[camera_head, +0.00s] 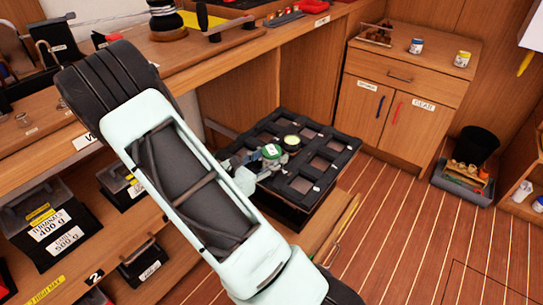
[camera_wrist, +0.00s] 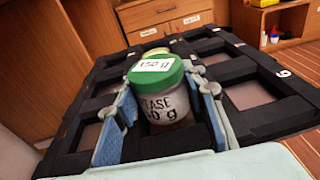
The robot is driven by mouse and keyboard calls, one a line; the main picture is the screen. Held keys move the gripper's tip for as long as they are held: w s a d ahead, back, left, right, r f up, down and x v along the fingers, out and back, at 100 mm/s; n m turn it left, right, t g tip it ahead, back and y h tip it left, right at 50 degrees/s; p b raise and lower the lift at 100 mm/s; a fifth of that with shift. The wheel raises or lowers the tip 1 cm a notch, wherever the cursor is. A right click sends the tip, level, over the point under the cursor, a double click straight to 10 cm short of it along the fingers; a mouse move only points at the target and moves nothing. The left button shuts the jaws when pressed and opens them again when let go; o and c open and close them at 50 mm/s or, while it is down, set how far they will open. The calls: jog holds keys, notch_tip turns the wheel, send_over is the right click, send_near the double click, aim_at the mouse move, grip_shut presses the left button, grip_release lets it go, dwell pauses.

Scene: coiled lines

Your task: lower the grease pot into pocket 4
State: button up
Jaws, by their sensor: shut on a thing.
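The pot stands roughly upright over the black pocketed tray (camera_head: 338,160), whose frame also fills the wrist view (camera_wrist: 262,117). The pot's base is hidden, so I cannot tell whether it is inside a pocket. A number "6" shows on the right rim; no "4" is readable.
A second jar with a pale yellow-green lid (camera_head: 292,141) sits in the tray just behind the pot. Several other pockets look empty. A wooden cabinet (camera_head: 405,90) stands behind, with jars on top. The striped floor is clear at lower right.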

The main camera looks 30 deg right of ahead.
jog(key=shift+f+b, duration=0.4)
jog(key=shift+f, duration=0.35)
